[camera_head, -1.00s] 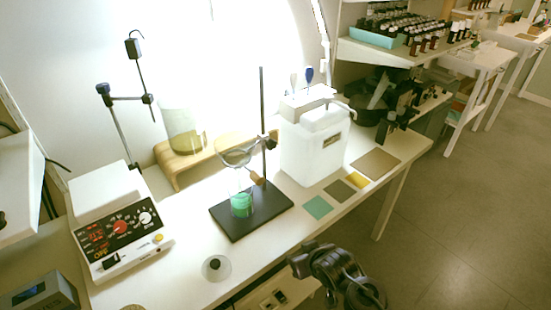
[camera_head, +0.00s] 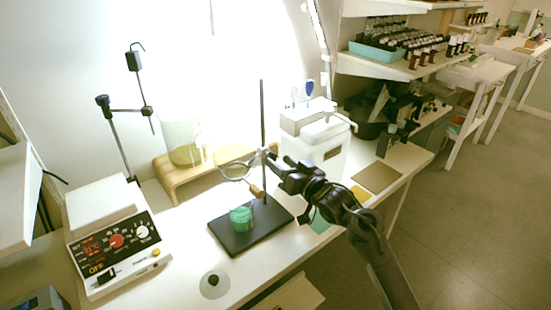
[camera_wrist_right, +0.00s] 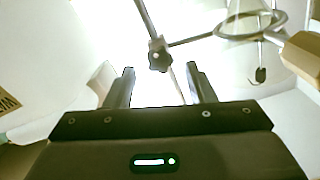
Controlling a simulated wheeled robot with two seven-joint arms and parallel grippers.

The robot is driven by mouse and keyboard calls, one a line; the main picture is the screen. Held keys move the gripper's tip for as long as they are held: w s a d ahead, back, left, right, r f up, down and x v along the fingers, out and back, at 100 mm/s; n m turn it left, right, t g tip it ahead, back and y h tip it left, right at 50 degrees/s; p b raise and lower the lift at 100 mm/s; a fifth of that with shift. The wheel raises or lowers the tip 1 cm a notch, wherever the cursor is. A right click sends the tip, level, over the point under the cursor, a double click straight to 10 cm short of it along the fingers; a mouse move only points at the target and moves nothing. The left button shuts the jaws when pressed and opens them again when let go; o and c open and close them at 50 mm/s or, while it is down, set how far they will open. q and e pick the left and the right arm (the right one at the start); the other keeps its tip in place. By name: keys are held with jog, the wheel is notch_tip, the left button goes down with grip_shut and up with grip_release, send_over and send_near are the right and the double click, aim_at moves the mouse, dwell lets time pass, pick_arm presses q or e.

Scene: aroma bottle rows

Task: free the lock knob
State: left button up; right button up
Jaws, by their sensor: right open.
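The dark lock knob (camera_wrist_right: 159,56) sits on the clamp of the upright rod in the right wrist view. A thin arm joins this clamp to the support ring (camera_wrist_right: 250,24). My right gripper (camera_wrist_right: 161,72) is open, its two fingers on either side of the line to the knob, which shows just beyond the tips. I cannot tell whether they touch it. In the head view my right gripper (camera_head: 272,158) reaches the stand rod (camera_head: 262,115) at ring height and hides the knob. The ring (camera_head: 236,163) stands above the green-filled beaker (camera_head: 241,219). My left gripper is out of view.
The black stand base (camera_head: 235,240) lies under the beaker. A white container (camera_head: 325,150) stands close behind my right gripper. A control box (camera_head: 115,245) is at the left, and a wooden bench (camera_head: 170,172) holds a flask (camera_head: 184,145) behind.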

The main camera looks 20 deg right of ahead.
aim_at(272, 157)
jog(key=shift+x, duration=1.45)
jog(key=c, duration=1)
jog(key=shift+o, duration=0.2)
